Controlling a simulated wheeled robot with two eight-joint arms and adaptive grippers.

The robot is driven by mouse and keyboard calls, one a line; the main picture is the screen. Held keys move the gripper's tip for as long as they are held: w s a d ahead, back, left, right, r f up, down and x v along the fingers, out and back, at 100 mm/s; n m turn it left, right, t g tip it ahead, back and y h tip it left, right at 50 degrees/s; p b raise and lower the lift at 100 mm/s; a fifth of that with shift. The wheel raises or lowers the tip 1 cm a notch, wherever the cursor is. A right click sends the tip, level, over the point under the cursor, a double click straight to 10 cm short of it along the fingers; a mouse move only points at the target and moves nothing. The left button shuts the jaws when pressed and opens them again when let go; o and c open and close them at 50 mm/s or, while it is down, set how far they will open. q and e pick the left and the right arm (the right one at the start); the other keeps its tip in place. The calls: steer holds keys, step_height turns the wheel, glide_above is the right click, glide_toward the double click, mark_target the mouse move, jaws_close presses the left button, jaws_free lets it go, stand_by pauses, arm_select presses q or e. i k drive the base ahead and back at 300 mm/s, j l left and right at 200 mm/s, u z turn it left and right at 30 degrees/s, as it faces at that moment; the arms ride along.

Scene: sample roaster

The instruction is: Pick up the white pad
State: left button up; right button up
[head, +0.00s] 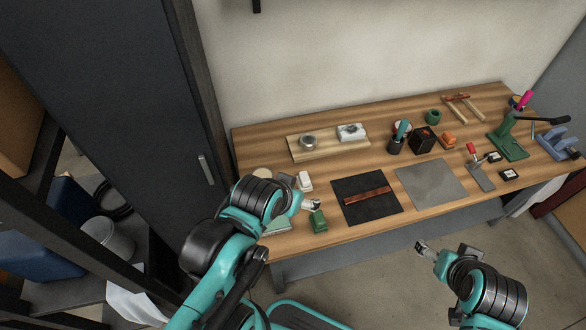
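A small white block (305,181), which looks like the white pad, lies on the wooden bench near its left end. My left arm comes in from the left, and its gripper (312,204) is just in front of the white block, seemingly apart from it. The arm's wrist hides part of the bench there, and the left fingers are too small to tell open from shut. My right gripper (424,248) is over the floor in front of the bench, away from the pad. Its finger state is also unclear.
A green item (318,220) sits close to my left gripper. A dark mat (350,208) with a brown strip and a grey mat (430,184) lie to the right. A wooden board (328,151) is behind. A dark cabinet (120,100) stands close on the left.

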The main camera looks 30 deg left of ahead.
mark_target(303, 182)
steer(key=u, duration=0.75)
steer(key=i+j+z, duration=0.15)
steer(key=i+j, duration=0.1)
